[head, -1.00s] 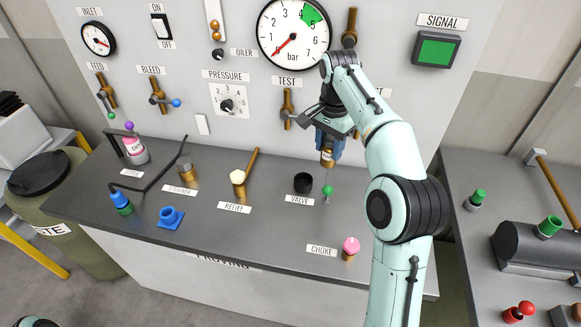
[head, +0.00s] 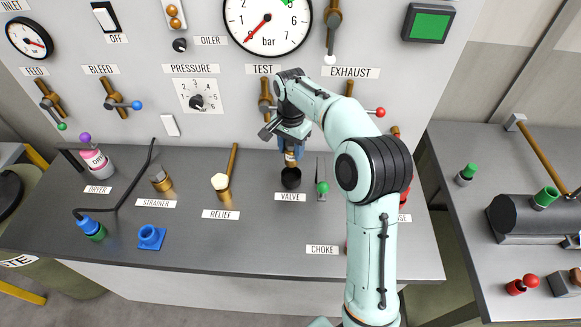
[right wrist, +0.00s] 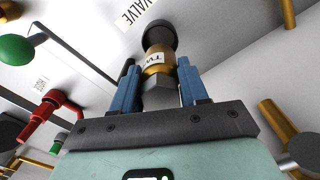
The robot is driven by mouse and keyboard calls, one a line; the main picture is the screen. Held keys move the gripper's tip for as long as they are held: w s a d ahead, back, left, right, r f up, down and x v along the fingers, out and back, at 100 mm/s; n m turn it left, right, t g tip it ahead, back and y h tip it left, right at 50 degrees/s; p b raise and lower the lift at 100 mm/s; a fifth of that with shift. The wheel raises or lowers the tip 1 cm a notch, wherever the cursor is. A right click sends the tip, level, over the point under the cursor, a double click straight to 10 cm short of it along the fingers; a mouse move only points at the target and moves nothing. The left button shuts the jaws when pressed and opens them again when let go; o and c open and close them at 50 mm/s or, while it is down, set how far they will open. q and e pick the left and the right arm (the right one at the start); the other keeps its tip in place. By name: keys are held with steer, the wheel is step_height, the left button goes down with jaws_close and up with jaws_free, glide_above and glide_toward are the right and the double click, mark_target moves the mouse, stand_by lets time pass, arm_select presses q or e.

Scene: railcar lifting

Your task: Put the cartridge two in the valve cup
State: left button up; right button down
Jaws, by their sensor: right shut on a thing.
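Cartridge two (right wrist: 158,60) is a brass piece with a hex end and a white label reading "TW". My right gripper (head: 291,143) is shut on it, with blue fingers (right wrist: 158,88) on either side of the hex end. In the head view the cartridge (head: 291,157) hangs upright just above the valve cup (head: 291,179), a black round cup behind the VALVE label. In the right wrist view the cartridge's far end lines up with the dark cup (right wrist: 161,33). I cannot tell whether it has entered the mouth. My left gripper is not in view.
A lever with a green knob (head: 322,187) stands close right of the cup. The relief valve (head: 222,184) and strainer (head: 160,179) are to the left. The panel with the TEST and EXHAUST valves rises behind. My right arm hides most of the choke.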

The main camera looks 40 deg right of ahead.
mark_target(291, 167)
steer(key=shift+s+f, duration=0.2)
steer(key=shift+f, duration=0.8)
step_height(291, 167, down, 5)
steer(key=shift+w+b, duration=0.15)
steer(key=shift+b, duration=0.2)
steer(key=shift+f, duration=0.4)
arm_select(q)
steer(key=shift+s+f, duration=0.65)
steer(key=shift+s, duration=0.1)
arm_select(e)
steer(key=c, duration=0.6)
jaws_free()
steer(key=shift+f, duration=0.15)
